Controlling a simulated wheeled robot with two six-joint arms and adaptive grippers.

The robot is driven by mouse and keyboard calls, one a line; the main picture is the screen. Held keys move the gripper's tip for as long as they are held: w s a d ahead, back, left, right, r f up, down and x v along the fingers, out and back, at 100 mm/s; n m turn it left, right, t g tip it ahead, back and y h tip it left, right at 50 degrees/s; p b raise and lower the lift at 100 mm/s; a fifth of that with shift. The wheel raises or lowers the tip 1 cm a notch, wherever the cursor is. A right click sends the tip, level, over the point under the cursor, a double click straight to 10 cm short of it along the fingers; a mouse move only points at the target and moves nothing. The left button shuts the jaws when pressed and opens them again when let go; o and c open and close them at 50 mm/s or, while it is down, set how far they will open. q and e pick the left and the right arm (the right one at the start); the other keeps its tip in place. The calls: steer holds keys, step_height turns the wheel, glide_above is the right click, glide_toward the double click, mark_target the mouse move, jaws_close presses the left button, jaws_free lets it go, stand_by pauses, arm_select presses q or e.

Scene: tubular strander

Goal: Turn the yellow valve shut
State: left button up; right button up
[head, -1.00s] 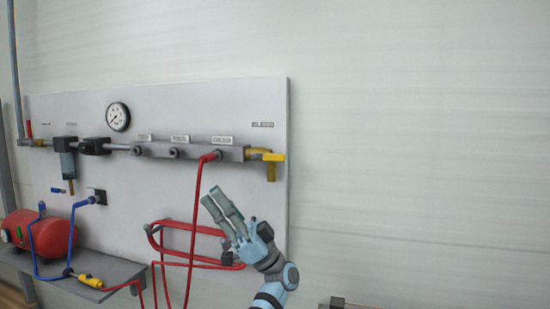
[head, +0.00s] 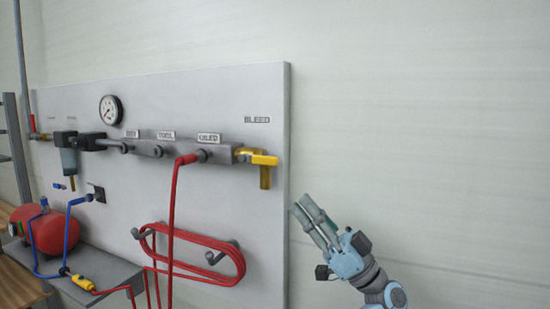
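The yellow valve (head: 264,160) sits at the right end of the grey manifold, below the BLEED label. One yellow part lies across the top and another points down; which is the handle is hard to tell.
The grey panel (head: 215,100) carries a gauge (head: 110,110), the manifold (head: 180,151) and a red hose plugged in left of the valve. A coiled red hose (head: 195,256) hangs below. A red tank (head: 58,235) stands lower left. The wall to the right is bare.

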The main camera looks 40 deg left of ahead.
arm_select(q)
glide_toward(265, 160)
steer(key=w+x, duration=0.1)
steer(key=x, duration=0.2)
steer(key=shift+g, duration=0.3)
steer(key=x, duration=0.3)
steer(key=p+x, duration=0.1)
steer(key=x, duration=0.2)
steer(key=shift+s+a+f, duration=0.1)
steer(key=shift+a+f, duration=0.05)
steer(key=shift+a, duration=0.15)
steer(key=shift+s+a+r, duration=0.3)
steer(key=shift+a+r, duration=0.05)
steer(key=shift+r, duration=0.1)
steer(key=shift+c, duration=0.2)
jaws_close()
